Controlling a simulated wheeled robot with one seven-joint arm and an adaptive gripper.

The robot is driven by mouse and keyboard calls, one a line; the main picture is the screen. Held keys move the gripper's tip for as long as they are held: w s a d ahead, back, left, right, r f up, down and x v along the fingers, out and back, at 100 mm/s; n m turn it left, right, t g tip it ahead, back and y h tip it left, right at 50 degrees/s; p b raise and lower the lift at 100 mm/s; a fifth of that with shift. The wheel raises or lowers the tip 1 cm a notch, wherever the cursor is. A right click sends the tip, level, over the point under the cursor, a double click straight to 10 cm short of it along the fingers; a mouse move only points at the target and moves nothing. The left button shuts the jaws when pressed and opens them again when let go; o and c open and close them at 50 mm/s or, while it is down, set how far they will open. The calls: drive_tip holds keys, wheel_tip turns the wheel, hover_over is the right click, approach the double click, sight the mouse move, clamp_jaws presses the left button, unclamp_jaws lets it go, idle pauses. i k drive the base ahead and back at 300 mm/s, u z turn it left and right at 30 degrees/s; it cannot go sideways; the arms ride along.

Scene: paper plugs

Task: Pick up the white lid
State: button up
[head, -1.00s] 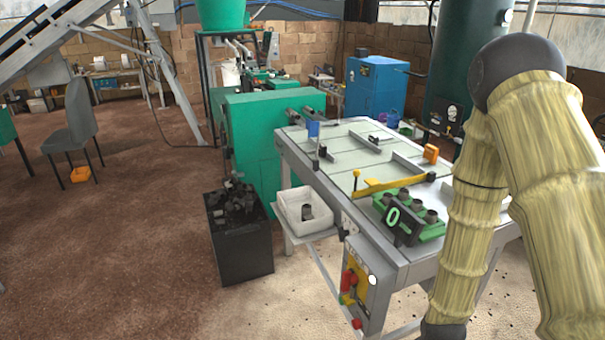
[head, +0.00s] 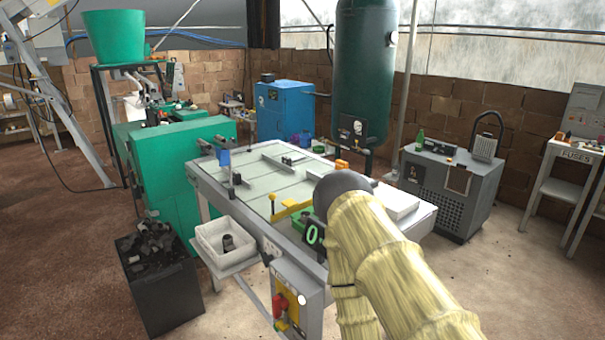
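No thing is plain to me as the white lid. A flat white block (head: 398,203) lies on the right part of the worktable (head: 212,184), partly behind my arm; I cannot tell whether it is or has a lid. A small white disc (head: 301,299) shows on the front of the control box below the table. My arm, with straw-coloured links and a dark joint, rises at the lower right and covers part of the table's front. My gripper is outside the picture.
A white bin (head: 205,240) with a dark piece sits on a side shelf. A black box of dark scraps (head: 165,300) stands left of it. A green machine (head: 180,165), blue cabinet (head: 284,115) and grey compressor (head: 450,190) stand around. Floor at the right front is clear.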

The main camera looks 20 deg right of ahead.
sight(398, 204)
drive_tip(key=u, duration=1.75)
drive_tip(key=k, duration=0.95)
drive_tip(key=z, duration=2)
drive_tip(key=i, duration=0.5)
drive_tip(key=z, duration=0.3)
